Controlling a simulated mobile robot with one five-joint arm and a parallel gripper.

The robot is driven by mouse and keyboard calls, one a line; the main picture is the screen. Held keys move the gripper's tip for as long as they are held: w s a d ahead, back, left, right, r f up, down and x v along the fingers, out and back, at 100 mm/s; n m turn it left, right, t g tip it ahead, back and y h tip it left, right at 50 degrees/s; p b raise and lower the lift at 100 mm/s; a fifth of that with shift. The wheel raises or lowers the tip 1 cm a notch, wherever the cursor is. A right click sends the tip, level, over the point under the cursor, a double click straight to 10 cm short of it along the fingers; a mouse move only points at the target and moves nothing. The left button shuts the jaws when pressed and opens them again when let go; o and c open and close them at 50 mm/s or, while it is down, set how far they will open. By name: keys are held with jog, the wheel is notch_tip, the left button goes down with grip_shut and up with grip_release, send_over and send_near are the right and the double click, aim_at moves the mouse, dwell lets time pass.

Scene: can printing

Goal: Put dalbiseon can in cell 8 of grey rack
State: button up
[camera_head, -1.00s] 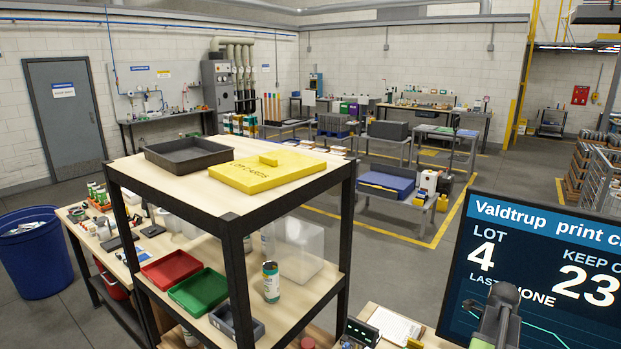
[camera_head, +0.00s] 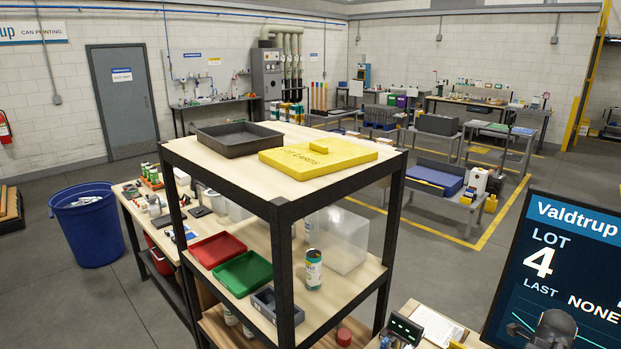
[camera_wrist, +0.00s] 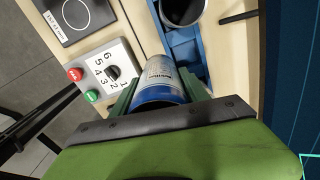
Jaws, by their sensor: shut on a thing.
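My gripper (camera_wrist: 161,93) is shut on a can (camera_wrist: 162,77) in the wrist view. The can has a pale, printed upper part and a blue band near my gripper; its name is too small to read, so I cannot tell if it is the dalbiseon can. A dark jaw bar hides its near end. In the head view, a standing can (camera_head: 313,268) with a teal and yellow label is on the middle shelf beside a small grey bin (camera_head: 262,306). I cannot make out a grey rack with numbered cells in either view.
A grey control box (camera_wrist: 103,70) with a dial and red and green buttons is at left. The shelf unit (camera_head: 283,215) stands centrally in the head view.

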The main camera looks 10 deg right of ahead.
jog(key=shift+s+d, duration=0.2)
dwell(0.7)
dwell(1.9)
